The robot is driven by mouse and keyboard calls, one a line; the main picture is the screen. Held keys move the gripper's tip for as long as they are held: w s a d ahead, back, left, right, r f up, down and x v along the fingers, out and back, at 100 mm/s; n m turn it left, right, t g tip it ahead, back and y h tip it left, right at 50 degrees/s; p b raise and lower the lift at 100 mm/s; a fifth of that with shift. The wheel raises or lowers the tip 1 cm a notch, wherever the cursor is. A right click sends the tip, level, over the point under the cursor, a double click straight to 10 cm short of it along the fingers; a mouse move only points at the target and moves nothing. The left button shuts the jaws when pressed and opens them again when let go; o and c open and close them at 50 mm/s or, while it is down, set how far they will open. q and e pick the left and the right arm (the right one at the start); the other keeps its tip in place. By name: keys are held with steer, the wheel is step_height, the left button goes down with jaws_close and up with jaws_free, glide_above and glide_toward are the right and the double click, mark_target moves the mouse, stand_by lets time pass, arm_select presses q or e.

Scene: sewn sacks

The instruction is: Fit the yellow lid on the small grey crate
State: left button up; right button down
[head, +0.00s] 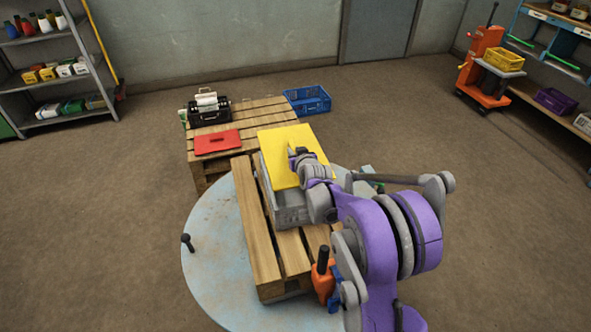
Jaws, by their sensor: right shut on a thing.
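The yellow lid (281,155) is a flat panel over the top of the small grey crate (290,215). It covers the crate's far part, while the near end of the crate shows. I cannot tell whether the lid touches the rim. My right gripper (298,155) is shut on the yellow lid at its right side, and my purple and grey right arm comes in from the lower right, hiding part of the crate. The crate stands on a wooden pallet (256,245). My left gripper is not in view.
The pallet is on a round, worn turntable (211,240) with a black knob post (187,243). A blue crate (308,99) is on the floor. Floor to the left is clear.

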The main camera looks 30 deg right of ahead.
step_height(320, 180, down, 7)
steer(key=shift+f, duration=0.2)
stand_by(0.3)
steer(key=shift+f+b, duration=0.5)
steer(key=shift+b, duration=0.1)
steer(key=shift+f, duration=0.1)
steer(key=c, duration=0.8)
jaws_free()
steer(key=shift+o, duration=0.2)
steer(key=shift+r, duration=0.2)
